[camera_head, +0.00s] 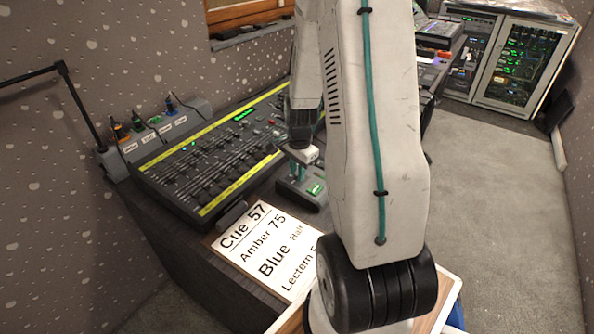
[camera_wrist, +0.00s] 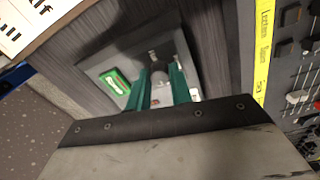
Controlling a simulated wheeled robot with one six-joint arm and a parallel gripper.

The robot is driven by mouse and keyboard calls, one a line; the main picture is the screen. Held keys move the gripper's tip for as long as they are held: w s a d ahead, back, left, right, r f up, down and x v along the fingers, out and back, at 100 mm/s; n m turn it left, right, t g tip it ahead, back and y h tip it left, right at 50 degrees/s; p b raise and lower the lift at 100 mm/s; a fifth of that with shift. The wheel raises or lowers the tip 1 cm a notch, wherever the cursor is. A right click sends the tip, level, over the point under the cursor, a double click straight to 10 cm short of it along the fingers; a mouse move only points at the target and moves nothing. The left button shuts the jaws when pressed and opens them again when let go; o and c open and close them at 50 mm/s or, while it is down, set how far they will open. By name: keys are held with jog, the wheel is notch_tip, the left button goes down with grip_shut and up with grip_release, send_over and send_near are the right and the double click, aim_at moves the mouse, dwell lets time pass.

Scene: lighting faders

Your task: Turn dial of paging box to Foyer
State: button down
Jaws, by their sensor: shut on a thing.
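In the head view my gripper (camera_head: 299,170) is partly hidden by my arm.
The lighting desk (camera_head: 212,150) with faders and yellow strips lies close beside the box. A cue sheet (camera_head: 268,250) lies in front. Labelled beltpacks or connectors (camera_head: 150,128) stand behind left. An equipment rack (camera_head: 522,62) stands far right, with open carpet before it.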

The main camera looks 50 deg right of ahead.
jog(key=n, duration=0.4)
jog(key=shift+n, duration=0.3)
jog(key=n, duration=0.4)
jog(key=shift+s, duration=0.1)
jog(key=n, duration=0.4)
jog(key=shift+s+n+t, duration=0.1)
jog(key=shift+n+t, duration=0.3)
jog(key=shift+n, duration=1.8)
jog(key=c, duration=1.3)
grip_release()
jog(key=shift+o, duration=0.2)
